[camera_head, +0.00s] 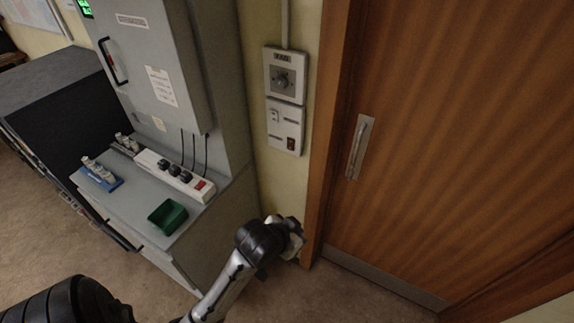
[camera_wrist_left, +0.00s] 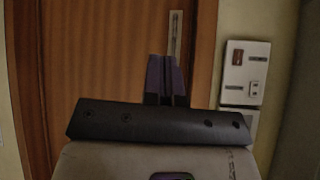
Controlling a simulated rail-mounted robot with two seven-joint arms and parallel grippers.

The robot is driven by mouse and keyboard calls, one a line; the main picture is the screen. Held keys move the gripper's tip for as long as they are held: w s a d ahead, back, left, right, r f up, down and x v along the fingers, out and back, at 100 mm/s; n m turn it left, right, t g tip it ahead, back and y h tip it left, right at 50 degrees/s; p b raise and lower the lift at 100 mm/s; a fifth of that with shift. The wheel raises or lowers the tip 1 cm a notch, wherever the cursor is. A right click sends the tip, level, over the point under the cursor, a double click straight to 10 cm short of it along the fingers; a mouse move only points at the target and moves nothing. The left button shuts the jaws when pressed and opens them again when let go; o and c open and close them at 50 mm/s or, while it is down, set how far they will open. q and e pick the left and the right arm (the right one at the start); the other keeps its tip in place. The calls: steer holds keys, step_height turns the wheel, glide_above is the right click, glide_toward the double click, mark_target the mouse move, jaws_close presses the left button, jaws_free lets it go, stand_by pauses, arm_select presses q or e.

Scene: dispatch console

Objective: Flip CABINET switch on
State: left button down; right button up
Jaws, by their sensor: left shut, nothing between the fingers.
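A wall plate (camera_head: 284,126) beside the door carries a white switch (camera_head: 275,116) at upper left and a red switch (camera_head: 291,143) at lower right. Their labels are too small to read, so I cannot tell which is CABINET. The same plate shows upside down at the right of the left wrist view (camera_wrist_left: 246,72). My left gripper (camera_wrist_left: 167,82) is shut and empty, in front of the door in that view and left of the plate, touching neither switch. In the head view my left wrist is low, below the plate; its fingertips are hard to make out. My right gripper is not in view.
A rotary dial box (camera_head: 284,75) is above the plate. The wooden door (camera_head: 450,130) with its handle (camera_head: 359,147) is on the right. A grey cabinet (camera_head: 150,60) stands left, over a ledge with a power strip (camera_head: 173,174) and a green tray (camera_head: 168,216).

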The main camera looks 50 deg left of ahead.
mark_target(290, 149)
arm_select(q)
steer(key=w+a+f+n+t+y+b, duration=0.1)
steer(key=w+a+f+n+t+b, duration=0.1)
steer(key=a+n, duration=0.5)
steer(key=w+a+f+n+t+y+b, duration=0.2)
steer(key=w+a+n, duration=0.2)
steer(key=a+n, duration=0.3)
steer(key=w+a+f+n+t+y+b, duration=0.1)
steer(key=w+a+f+n+t+b, duration=0.1)
steer(key=a+n, duration=0.5)
steer(key=w+a+f, duration=0.1)
steer(key=a, duration=0.5)
steer(key=shift+w+n+y, duration=0.15)
steer(key=shift+n+y, duration=0.15)
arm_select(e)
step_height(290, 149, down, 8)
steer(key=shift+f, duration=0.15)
arm_select(q)
steer(key=x, duration=0.4)
steer(key=b+x, duration=0.1)
steer(key=x, duration=0.9)
steer(key=shift+r, duration=0.35)
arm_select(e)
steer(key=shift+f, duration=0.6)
arm_select(q)
steer(key=shift+b, duration=0.3)
